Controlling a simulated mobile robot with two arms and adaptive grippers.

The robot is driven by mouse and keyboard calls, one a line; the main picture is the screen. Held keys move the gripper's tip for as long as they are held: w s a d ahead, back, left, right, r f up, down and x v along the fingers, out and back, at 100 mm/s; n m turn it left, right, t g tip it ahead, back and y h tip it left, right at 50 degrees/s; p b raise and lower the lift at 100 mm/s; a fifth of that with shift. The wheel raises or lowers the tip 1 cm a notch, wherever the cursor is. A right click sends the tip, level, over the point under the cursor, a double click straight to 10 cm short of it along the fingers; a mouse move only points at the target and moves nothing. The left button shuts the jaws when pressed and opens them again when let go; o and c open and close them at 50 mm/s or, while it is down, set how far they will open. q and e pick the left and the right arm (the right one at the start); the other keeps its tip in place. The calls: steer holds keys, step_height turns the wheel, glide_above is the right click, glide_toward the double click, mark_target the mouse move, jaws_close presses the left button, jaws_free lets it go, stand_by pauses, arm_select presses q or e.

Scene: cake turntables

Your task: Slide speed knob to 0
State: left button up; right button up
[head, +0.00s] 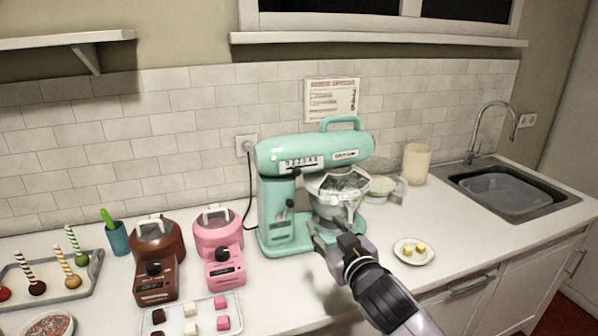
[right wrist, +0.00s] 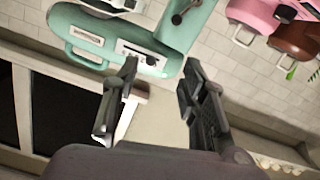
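The mint-green stand mixer (head: 305,152) stands on the counter against the tiled wall. Its speed scale (head: 300,162) is a white strip on the side of the head. In the right wrist view, the mixer head appears inverted, with the scale (right wrist: 135,53) and dark knob (right wrist: 157,46) beyond the fingers. My right gripper (head: 333,236) is open and empty, in front of the mixer and below its head, apart from the knob. My left gripper is not in view.
A dark lever (head: 290,204) is on the mixer column. The glass bowl (head: 340,185) hangs under the head. Pink (head: 219,246) and brown (head: 156,258) melting pots stand to the left. A small plate (head: 402,257) with yellow cubes lies to the right, before the sink (head: 455,172).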

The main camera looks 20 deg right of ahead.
steer(key=t, duration=0.1)
glide_toward(298, 174)
steer(key=w+p, duration=0.4)
steer(key=w, duration=0.4)
steer(key=shift+w, duration=0.2)
steer(key=shift+w+a, duration=0.15)
steer(key=shift+w, duration=0.65)
steer(key=shift+c, duration=0.3)
jaws_close()
